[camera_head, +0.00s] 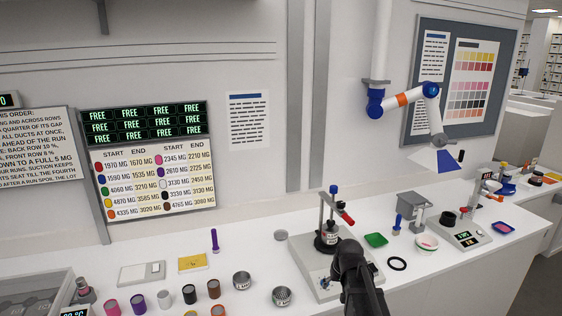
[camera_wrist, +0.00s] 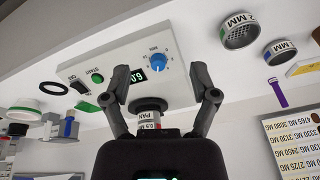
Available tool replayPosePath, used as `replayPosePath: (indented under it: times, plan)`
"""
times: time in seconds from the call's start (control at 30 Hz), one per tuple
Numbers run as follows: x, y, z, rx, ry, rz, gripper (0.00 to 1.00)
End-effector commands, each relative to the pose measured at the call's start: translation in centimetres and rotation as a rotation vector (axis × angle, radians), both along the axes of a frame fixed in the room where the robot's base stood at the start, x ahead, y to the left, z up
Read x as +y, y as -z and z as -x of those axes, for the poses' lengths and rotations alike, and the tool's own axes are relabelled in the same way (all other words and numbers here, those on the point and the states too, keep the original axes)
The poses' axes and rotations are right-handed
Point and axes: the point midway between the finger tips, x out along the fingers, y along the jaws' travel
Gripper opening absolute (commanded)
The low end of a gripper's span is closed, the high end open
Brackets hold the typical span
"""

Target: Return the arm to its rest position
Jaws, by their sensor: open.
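My gripper (camera_head: 350,250) is at the lower middle of the head view, in front of a white bench device (camera_head: 308,268) with an upright post. In the wrist view my gripper (camera_wrist: 159,85) has its two dark fingers spread apart with nothing clamped between them. The device's panel (camera_wrist: 125,58) shows beyond the fingertips, with a green button, a blue dial and a small display. A black-topped item with a white and red label (camera_wrist: 150,120) sits between the finger bases in the picture; its distance from the fingers is unclear. Part of the device is hidden behind my gripper.
Colored jars (camera_head: 138,302) and metal sieves (camera_head: 282,296) stand left of the device. A green tray (camera_head: 376,240), black ring (camera_head: 397,264), white tub (camera_head: 426,244) and scale (camera_head: 460,232) stand right. A white jointed arm (camera_head: 403,98) hangs above the bench.

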Motion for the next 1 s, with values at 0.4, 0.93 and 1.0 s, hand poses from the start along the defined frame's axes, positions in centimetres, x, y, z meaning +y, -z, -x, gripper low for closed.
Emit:
replayPosePath:
  times: [0.4,0.93,1.0]
  plan:
    - [1.4,4.0,15.6,0.244,0.002,0.077,0.76]
    - [1.4,4.0,16.9,0.273,0.004,0.088,0.76]
    - [1.4,4.0,16.9,0.273,0.004,0.088,0.76]
